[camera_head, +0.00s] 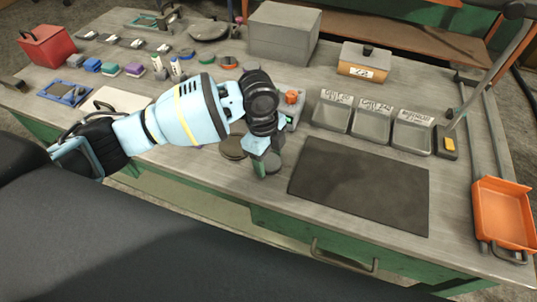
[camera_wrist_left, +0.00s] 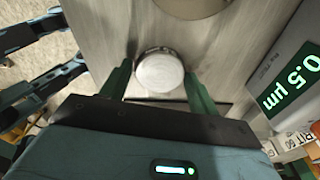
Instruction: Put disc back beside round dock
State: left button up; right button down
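A small round disc (camera_wrist_left: 160,72) with a pale grey top shows in the left wrist view, between the two fingertips of my left gripper (camera_wrist_left: 159,78). The fingers are spread, one on each side of the disc; whether they touch its rim is hard to tell. In the head view the left gripper (camera_head: 266,160) points down near the front edge of the bench, and the disc (camera_head: 273,165) shows partly behind its fingers. A larger round plate (camera_head: 233,148), possibly the round dock, lies just left of it, partly hidden by my arm. My right gripper is not in view.
A device with a 0.5 µm display (camera_wrist_left: 285,95) stands close beside the gripper. A dark mat (camera_head: 360,185) lies to the right, with grey labelled bins (camera_head: 371,124) behind it. An orange tray (camera_head: 503,213) is at the far right.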

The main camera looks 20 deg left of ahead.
pick_arm(q)
jog(key=shift+o, duration=1.2)
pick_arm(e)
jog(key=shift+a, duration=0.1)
pick_arm(q)
jog(key=shift+r, duration=0.1)
notch_tip(320, 180, up, 12)
jog(key=a+p, duration=0.1)
jog(key=shift+w+a, duration=0.15)
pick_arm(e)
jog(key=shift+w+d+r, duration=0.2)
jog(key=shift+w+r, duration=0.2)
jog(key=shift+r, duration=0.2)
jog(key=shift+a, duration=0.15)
